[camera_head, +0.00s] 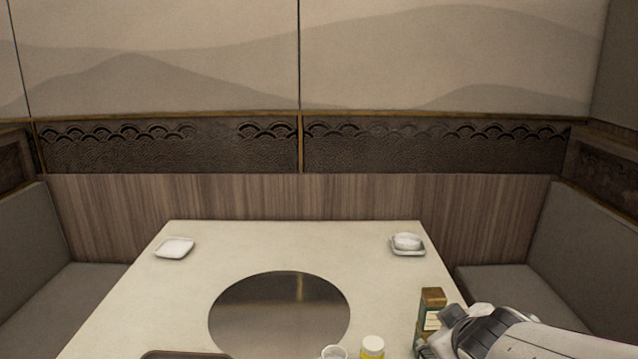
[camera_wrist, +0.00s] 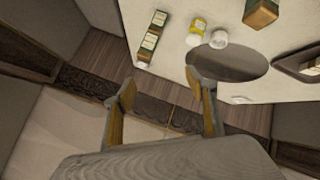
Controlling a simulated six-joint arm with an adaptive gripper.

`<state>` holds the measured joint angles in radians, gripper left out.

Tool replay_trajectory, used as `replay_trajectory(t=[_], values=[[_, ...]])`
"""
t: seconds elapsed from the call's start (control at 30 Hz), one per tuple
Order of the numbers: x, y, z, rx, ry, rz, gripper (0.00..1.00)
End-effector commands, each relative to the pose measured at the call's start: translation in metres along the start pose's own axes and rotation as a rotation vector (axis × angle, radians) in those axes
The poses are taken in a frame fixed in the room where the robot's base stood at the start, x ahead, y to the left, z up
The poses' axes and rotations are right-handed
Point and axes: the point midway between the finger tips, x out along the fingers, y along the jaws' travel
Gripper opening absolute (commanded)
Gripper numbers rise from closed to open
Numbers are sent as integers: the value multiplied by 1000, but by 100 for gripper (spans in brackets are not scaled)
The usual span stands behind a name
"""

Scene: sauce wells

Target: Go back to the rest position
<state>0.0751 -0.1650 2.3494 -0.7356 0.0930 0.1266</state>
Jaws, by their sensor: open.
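My gripper (camera_wrist: 160,84) is open in the wrist view, with its two fingers apart and nothing between them. In the head view, my gripper and wrist are at the lower right, partly cut off by the frame edge and overlapping the green and brown box (camera_head: 432,304). That box also shows in the wrist view (camera_wrist: 151,39), beyond the fingertips and apart from them. Whether the gripper touches anything out of sight in the head view, I cannot tell.
The white table (camera_head: 150,288) has a dark round plate (camera_head: 280,312). A yellow jar (camera_head: 372,347) and white cup (camera_head: 334,352) stand near the front. White dishes (camera_head: 174,248) and (camera_head: 419,250) sit at the back corners. A brown tray (camera_head: 185,355) and second box (camera_wrist: 262,12) are nearer.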

Motion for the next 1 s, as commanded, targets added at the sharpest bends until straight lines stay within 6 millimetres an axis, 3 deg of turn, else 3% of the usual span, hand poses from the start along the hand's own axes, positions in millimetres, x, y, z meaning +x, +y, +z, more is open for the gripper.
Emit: replay_trajectory(t=[0.23, 0.47, 1.0], values=[[-50, 2, 30, 143, -93, 31, 57], [-93, -15, 61, 274, -178, 10, 57], [-182, -98, 118, 506, -328, -185, 57]])
